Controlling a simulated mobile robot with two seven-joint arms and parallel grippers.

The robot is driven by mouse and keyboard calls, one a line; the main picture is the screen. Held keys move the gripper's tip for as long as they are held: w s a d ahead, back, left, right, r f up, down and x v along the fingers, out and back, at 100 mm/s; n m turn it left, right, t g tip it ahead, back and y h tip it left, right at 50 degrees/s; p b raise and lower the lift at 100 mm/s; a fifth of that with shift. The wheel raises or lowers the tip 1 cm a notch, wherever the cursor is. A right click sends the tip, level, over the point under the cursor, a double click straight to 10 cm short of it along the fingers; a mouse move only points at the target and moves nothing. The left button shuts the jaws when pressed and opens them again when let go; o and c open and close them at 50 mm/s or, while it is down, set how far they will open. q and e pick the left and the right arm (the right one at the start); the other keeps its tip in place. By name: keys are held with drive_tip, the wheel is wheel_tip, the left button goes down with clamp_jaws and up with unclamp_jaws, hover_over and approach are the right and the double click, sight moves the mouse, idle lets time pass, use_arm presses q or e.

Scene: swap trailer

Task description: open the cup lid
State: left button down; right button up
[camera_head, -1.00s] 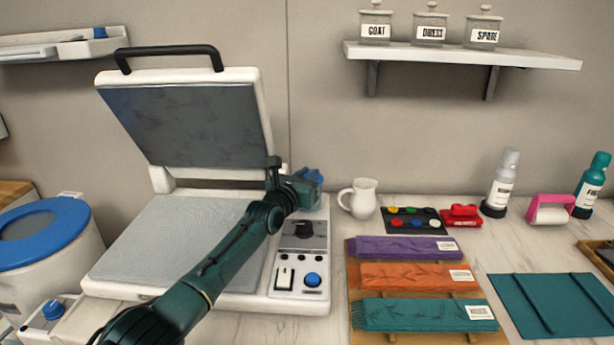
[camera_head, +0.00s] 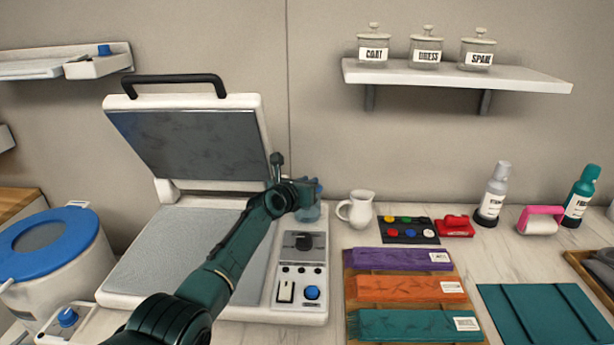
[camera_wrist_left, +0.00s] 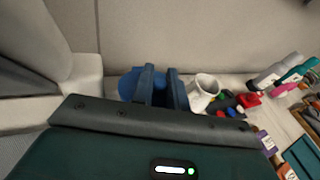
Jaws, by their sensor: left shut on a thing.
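A blue round cup lid (camera_wrist_left: 129,86) shows in the left wrist view, partly hidden by my left gripper (camera_wrist_left: 165,88). My left gripper's dark blue fingers are shut on it, with some blue between and beside them. In the head view my left gripper (camera_head: 314,187) is at the press's right rear corner. A pale bluish, see-through cup body (camera_head: 309,212) shows just below it, largely hidden by the arm. I cannot tell whether the lid is touching the cup or apart from it. My right gripper is not in view.
An open heat press (camera_head: 165,262) stands left, under my left arm. A white jug (camera_head: 360,209) stands close right of the gripper. A shelf (camera_head: 455,76) hangs above.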

use_arm(q)
drive_tip(key=shift+a, duration=0.1)
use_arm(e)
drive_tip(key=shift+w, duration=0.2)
use_arm(q)
drive_tip(key=c, duration=1.5)
unclamp_jaws()
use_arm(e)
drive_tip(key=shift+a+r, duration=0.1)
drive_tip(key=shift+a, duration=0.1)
